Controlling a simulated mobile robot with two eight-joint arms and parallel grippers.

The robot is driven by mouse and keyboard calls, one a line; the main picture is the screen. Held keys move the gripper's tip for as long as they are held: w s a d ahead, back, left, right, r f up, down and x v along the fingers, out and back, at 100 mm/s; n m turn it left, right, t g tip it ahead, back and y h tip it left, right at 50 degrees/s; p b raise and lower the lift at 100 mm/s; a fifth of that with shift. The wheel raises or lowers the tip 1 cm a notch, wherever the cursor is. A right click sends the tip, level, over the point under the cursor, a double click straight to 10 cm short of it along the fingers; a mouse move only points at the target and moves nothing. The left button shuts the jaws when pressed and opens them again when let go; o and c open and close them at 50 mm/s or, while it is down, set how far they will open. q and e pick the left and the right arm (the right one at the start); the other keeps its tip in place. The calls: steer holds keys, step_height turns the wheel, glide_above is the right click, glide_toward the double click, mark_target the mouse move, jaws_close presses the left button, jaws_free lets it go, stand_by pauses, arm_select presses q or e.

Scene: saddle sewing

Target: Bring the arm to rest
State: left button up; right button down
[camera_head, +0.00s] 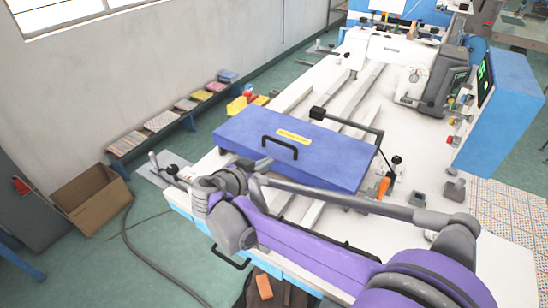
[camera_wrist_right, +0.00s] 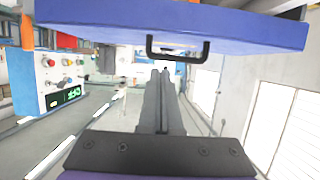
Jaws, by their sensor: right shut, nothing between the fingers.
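My right arm (camera_head: 310,245), purple and grey, comes in from the lower right of the head view and lies folded across the front of the machine table. I cannot make out its fingertips there. In the right wrist view my right gripper (camera_wrist_right: 163,76) shows as two dark fingers closed together, with nothing between them. The picture there is upside down. I cannot tell the gap, but the handle is not gripped. My left gripper is in neither view.
The blue lid (camera_head: 345,155) lies on the white table (camera_head: 500,270) just beyond my arm. An orange-handled tool (camera_head: 384,187) and a black-knobbed lever (camera_head: 396,162) stand right of it. A blue control box (camera_head: 505,110) is at the right. A cardboard box (camera_head: 95,200) sits on the left floor.

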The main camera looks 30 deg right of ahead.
steer(key=s+a+f+n+y, duration=0.3)
steer(key=s+f+n+y, duration=0.1)
steer(key=s, duration=0.3)
steer(key=s+a+f+n+y, duration=0.4)
steer(key=s, duration=0.4)
steer(key=s+a+f+n+g+y+p, duration=0.1)
steer(key=s+a+f+n+y, duration=0.2)
steer(key=s, duration=0.5)
steer(key=shift+a+f+n+y, duration=0.2)
steer(key=shift+f+n+y, duration=0.5)
